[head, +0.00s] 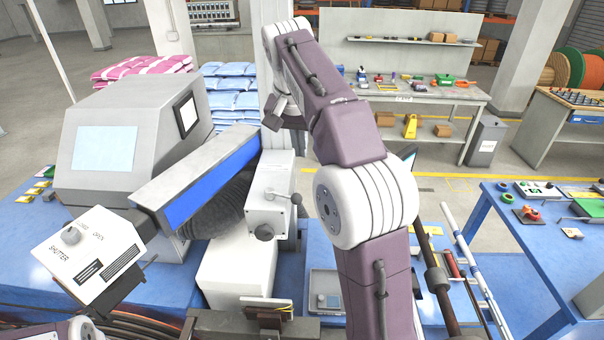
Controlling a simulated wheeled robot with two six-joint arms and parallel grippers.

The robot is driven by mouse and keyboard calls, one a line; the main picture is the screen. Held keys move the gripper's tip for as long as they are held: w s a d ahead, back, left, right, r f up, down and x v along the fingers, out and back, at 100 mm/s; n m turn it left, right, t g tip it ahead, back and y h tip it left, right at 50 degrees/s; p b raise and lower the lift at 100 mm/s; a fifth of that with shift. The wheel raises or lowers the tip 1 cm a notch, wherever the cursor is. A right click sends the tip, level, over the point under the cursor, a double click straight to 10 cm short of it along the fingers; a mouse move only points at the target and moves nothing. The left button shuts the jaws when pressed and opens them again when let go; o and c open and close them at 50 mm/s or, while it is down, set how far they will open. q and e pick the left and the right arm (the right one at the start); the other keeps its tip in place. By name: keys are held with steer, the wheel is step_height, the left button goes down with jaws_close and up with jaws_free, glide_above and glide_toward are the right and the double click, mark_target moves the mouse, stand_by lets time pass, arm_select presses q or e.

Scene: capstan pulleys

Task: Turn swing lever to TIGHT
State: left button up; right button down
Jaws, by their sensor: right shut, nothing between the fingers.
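A small white box (270,205) stands in the middle of the bench. A lever with dark ball ends (280,196) is on its front, with another dark ball (264,232) lower down. No TIGHT marking is readable, so I cannot tell the lever's setting. My right arm rises from the bottom and bends over at the top. My right gripper (283,114) is shut and empty, above and behind the white box, apart from the lever. Its fingertips are partly hidden by the arm. My left gripper is out of view; only a bit of its arm shows at bottom left.
A grey machine with a screen (105,147) stands at left. A long blue-faced bar (212,180) runs beside the white box. A control box marked SHUTTER (92,255) with a knob is at front left. A blue table (510,235) with tools is at right.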

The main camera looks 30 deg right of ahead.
mark_target(283, 196)
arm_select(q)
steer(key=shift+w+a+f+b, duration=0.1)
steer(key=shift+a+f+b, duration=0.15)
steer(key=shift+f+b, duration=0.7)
arm_select(e)
step_height(283, 196, down, 10)
steer(key=shift+a, duration=0.4)
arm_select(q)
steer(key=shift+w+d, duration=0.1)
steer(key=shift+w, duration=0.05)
arm_select(e)
steer(key=shift+w+f, duration=0.1)
steer(key=shift+f, duration=0.05)
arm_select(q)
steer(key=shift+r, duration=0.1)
